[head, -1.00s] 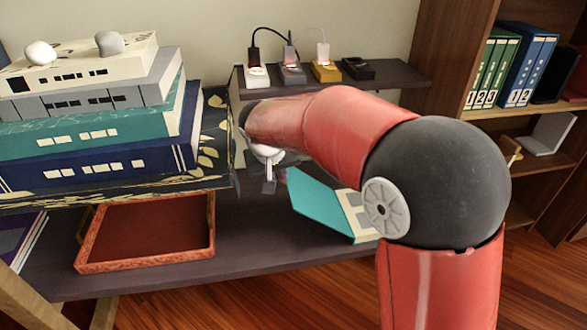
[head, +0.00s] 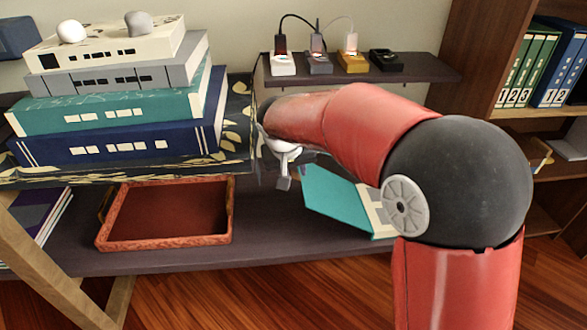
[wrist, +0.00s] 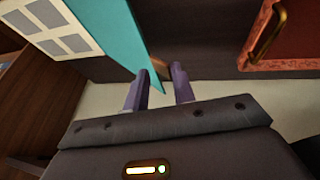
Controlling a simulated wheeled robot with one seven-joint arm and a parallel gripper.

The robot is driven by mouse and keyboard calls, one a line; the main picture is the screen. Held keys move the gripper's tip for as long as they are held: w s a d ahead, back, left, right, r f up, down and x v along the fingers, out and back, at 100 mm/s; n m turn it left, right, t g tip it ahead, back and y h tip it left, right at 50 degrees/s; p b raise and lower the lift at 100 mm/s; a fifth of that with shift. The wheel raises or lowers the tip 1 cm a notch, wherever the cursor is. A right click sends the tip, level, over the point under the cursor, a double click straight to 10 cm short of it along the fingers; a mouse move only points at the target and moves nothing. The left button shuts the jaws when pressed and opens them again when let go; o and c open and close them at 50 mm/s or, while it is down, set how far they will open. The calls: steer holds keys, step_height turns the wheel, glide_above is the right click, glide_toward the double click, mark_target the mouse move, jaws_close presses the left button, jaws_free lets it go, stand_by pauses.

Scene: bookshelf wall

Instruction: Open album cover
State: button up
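The album lies on the lower dark shelf. Its teal cover (head: 335,203) is raised at an angle from the white page with grey photo squares (head: 381,212), partly hidden by my arm in the head view. In the wrist view the teal cover (wrist: 108,28) and the page (wrist: 48,28) are at the upper left. My gripper (wrist: 160,88) has its two purple-grey fingers apart. The cover's pointed corner reaches into the gap between them, close to the left finger; I cannot tell whether they touch. In the head view my gripper is mostly hidden behind my arm.
A red-rimmed tray (head: 226,212) is on the shelf left of the album; it also shows in the wrist view (wrist: 297,64). A stack of large books (head: 120,140) stands above it. Chargers with cables (head: 318,63) sit on the small upper shelf (head: 430,72). A bookcase (head: 475,50) is at right.

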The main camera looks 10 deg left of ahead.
steer(key=v, duration=0.7)
steer(key=shift+r+p, duration=0.4)
steer(key=shift+s, duration=0.1)
